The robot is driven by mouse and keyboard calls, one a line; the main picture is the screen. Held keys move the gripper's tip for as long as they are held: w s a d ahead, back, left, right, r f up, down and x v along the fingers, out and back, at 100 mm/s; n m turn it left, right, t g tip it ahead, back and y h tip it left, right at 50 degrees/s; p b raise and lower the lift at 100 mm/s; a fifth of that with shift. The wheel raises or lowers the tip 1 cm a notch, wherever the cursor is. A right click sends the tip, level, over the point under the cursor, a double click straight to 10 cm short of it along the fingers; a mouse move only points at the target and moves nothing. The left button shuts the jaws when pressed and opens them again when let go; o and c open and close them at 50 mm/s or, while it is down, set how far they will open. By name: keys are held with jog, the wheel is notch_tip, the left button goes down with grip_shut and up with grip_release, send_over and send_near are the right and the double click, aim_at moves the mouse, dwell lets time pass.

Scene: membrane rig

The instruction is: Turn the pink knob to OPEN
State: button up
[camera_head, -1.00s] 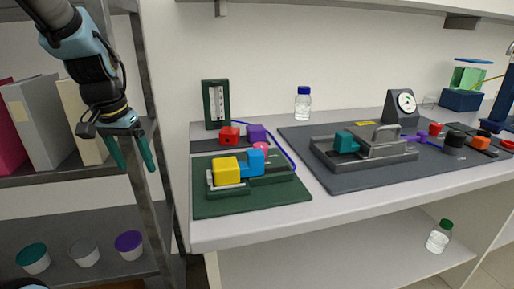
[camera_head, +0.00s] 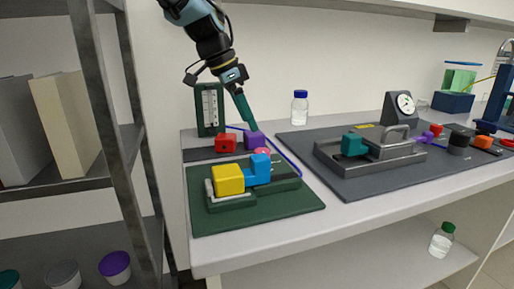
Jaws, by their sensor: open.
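The pink knob (camera_head: 262,151) sits at the back of the green mat (camera_head: 210,222). It is partly hidden behind the blue block (camera_head: 260,168) and just in front of the purple block (camera_head: 253,140). My gripper (camera_head: 249,128) points down above and behind the pink knob, its teal finger ending at the purple block's top. Only one finger shows clearly, as the jaws are seen edge-on. I cannot tell whether it touches the purple block. No OPEN marking is readable.
A yellow block (camera_head: 228,179) stands left of the blue block. A red block (camera_head: 225,143) and a green-framed gauge (camera_head: 209,108) are behind. A grey clamp rig (camera_head: 370,152) and a clear bottle (camera_head: 300,108) stand to the right. A shelf post (camera_head: 100,120) rises at left.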

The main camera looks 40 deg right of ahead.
aim_at(262, 150)
jog(key=p+x, duration=0.1)
jog(key=x, duration=0.8)
jog(key=shift+w+f, duration=0.1)
jog(key=shift+f, duration=0.15)
grip_shut()
